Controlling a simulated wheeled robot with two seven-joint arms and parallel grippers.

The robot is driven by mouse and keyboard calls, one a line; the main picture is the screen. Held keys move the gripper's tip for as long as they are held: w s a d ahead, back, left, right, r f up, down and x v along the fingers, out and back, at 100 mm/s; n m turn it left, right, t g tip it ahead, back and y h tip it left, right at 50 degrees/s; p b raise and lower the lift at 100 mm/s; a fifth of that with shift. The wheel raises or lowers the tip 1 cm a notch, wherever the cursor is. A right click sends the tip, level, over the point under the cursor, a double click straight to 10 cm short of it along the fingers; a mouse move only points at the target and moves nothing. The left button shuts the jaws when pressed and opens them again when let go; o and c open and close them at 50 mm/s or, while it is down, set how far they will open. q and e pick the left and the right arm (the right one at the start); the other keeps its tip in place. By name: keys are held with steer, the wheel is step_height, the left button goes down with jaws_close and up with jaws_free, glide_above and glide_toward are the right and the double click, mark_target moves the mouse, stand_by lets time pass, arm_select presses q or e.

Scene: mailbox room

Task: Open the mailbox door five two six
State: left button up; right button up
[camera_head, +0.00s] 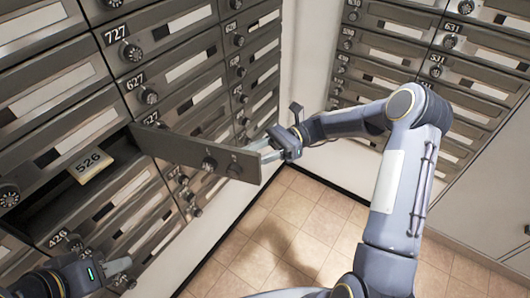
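The mailbox door (185,149) is a dark metal panel that is swung out from the left bank of boxes.
Closed boxes with round dials, such as 727 (131,52) and 627 (149,96), surround the opening. Another bank of mailboxes (400,48) stands at the back right. The tiled floor (285,235) between the banks is clear.

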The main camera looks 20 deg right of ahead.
steer(key=shift+o, duration=0.2)
steer(key=shift+w+a+r, duration=0.15)
steer(key=shift+w+a, duration=0.2)
steer(key=shift+a, duration=0.35)
steer(key=o, duration=1.1)
steer(key=shift+w+a, duration=0.1)
steer(key=shift+a, duration=0.1)
steer(key=o, duration=0.6)
steer(key=shift+w+a, duration=0.2)
steer(key=shift+a, duration=0.35)
arm_select(q)
steer(key=shift+a+f, duration=0.1)
steer(key=shift+a, duration=0.5)
arm_select(e)
steer(key=shift+d, duration=0.15)
steer(key=shift+c, duration=0.3)
arm_select(q)
steer(key=shift+w, duration=0.1)
arm_select(e)
steer(key=shift+d, duration=0.15)
steer(key=shift+c, duration=0.4)
